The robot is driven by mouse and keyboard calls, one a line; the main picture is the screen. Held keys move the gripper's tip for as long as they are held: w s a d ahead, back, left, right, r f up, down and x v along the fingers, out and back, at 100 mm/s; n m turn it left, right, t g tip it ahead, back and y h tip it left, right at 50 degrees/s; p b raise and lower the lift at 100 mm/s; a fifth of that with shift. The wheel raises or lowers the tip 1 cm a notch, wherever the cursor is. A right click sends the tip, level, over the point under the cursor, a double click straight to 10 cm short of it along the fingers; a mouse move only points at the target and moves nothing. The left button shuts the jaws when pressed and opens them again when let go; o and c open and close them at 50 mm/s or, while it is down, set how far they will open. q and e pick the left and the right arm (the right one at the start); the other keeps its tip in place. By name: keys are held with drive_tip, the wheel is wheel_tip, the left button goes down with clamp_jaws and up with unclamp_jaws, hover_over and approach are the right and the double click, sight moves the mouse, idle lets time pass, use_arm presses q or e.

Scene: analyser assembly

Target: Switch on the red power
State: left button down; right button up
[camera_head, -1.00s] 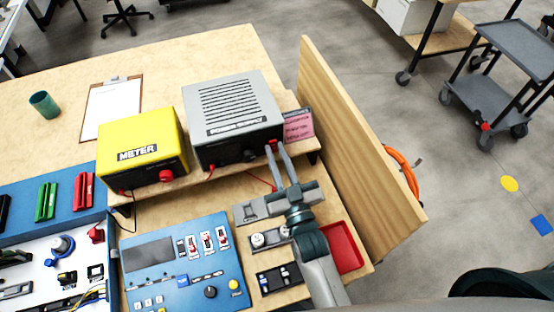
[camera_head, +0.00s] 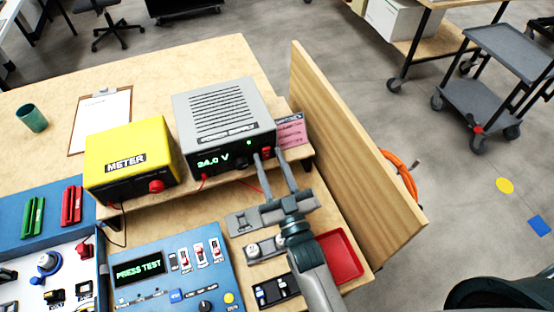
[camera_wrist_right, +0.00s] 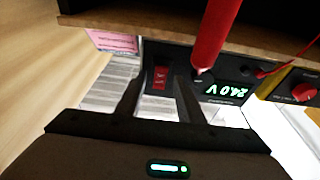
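The grey power supply (camera_head: 225,115) stands on the wooden shelf, with a lit green 24.0 V display and a small green light on its front. Its red power switch (camera_head: 266,153) is at the right end of the front; in the right wrist view the rocker switch (camera_wrist_right: 160,78) shows red between my fingers. My right gripper (camera_head: 269,155) is open and empty, its two fingertips apart at the switch. Whether they touch the front cannot be told. My left gripper is not in view.
The yellow meter (camera_head: 130,158) stands left of the supply. A blue panel (camera_head: 165,262) in front reads PRESS TEST. A red tray (camera_head: 342,257) lies beside my right arm, and a wooden partition (camera_head: 345,140) stands to the right. A red lead (camera_wrist_right: 213,35) hangs close by.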

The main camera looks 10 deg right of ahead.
drive_tip(key=shift+r, duration=0.1)
